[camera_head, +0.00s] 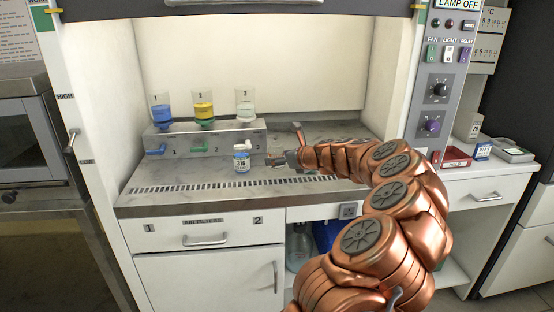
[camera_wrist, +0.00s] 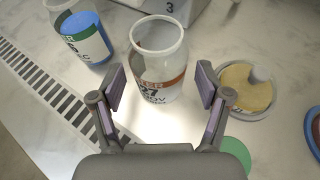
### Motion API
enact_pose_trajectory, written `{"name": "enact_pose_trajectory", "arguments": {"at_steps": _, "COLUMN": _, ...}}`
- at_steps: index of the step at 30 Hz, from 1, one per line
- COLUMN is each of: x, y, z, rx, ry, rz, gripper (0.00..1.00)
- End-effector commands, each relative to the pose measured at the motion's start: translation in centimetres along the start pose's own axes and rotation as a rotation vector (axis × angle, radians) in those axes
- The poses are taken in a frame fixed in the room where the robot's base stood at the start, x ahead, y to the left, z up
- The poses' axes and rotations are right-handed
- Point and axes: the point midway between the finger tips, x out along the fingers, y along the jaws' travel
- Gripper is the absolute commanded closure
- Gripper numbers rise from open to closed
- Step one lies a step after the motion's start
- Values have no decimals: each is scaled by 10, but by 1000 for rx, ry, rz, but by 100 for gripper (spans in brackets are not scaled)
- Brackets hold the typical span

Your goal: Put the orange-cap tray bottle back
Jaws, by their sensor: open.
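My gripper (camera_wrist: 160,88) is open, its two fingers apart on either side of a clear bottle (camera_wrist: 158,62) with an orange-brown label band. The bottle stands upright on the worktop just beyond and between the fingertips, and I cannot tell if they touch it. Its mouth looks open and no orange cap shows on it. In the head view my gripper (camera_head: 280,158) is low over the hood's worktop, right of a blue-and-white labelled bottle (camera_head: 241,160). The orange-banded bottle is not clearly visible there.
A bottle with blue contents (camera_wrist: 88,38) stands left of the fingers. A round dish with tan contents (camera_wrist: 246,92) and a green disc (camera_wrist: 236,152) lie to the right. A slotted grille runs along the front.

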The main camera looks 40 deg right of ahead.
Motion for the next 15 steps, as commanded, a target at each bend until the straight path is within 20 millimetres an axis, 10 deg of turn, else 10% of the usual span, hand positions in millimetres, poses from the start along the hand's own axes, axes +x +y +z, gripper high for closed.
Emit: {"name": "enact_pose_trajectory", "arguments": {"at_steps": 15, "x": -74, "y": -1, "z": 1, "rx": -1, "ry": -1, "rz": -3, "gripper": 24}}
